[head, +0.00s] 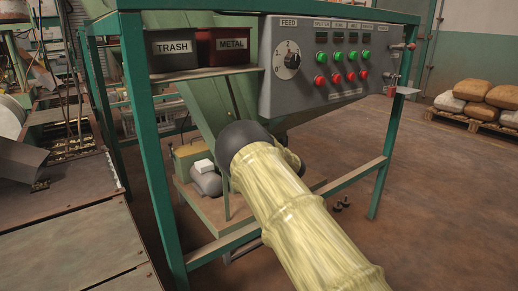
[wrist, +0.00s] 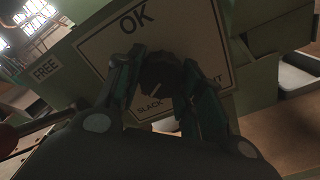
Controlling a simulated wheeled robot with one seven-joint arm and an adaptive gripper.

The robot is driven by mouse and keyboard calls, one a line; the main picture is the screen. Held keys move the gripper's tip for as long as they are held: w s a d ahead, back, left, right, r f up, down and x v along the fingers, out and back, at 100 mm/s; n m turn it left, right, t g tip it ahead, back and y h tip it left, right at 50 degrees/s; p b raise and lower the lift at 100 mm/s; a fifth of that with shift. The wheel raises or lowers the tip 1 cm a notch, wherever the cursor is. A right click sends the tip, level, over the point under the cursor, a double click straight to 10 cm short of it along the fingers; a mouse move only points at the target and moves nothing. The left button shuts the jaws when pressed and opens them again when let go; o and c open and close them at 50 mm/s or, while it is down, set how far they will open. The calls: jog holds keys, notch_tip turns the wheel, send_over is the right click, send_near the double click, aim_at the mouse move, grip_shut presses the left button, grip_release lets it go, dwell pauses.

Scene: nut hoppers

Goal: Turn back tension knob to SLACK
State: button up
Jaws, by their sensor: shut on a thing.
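The tension knob (wrist: 160,72) is dark and round, and sits on a pale label plate (wrist: 108,42) in the wrist view. The plate reads OK at the top and SLACK below the knob; a partly covered word ending in T is at the right. A short white mark shows on the knob's lower part, toward SLACK; its exact aim is hard to tell. My gripper (wrist: 158,88) has one finger on each side of the knob and is shut on it. In the head view my sleeved arm hides the gripper and knob.
A grey control panel (head: 335,62) with a FEED dial and buttons is above right of my arm. TRASH (head: 172,48) and METAL (head: 232,45) bins stand at upper left. A green frame post (head: 150,150) is left of my arm. Open floor lies at right (head: 440,190).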

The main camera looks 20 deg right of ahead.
jog(key=o, duration=1)
jog(key=shift+f, duration=0.1)
jog(key=shift+s, duration=0.1)
jog(key=v, duration=1.1)
jog(key=shift+s+d, duration=0.15)
jog(key=shift+s, duration=0.25)
